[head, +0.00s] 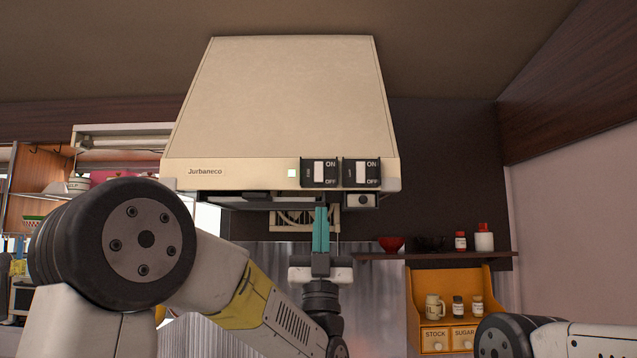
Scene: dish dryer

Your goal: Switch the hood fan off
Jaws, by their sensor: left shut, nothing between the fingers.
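The beige range hood (285,110) hangs in the middle of the head view. Its front strip carries a left black switch plate (319,172) and a right one (361,172), each with a white rocker and ON above OFF. Their small side labels are too small to read, and I cannot tell which way the rockers are tipped. My right gripper is out of view.
A dark shelf (460,255) with a red bowl (391,244) and small bottles is on the wall at right. An orange rack (413,309) with jars sits below it. An open cupboard is at left. The hood's lower edge is close to my left fingertips.

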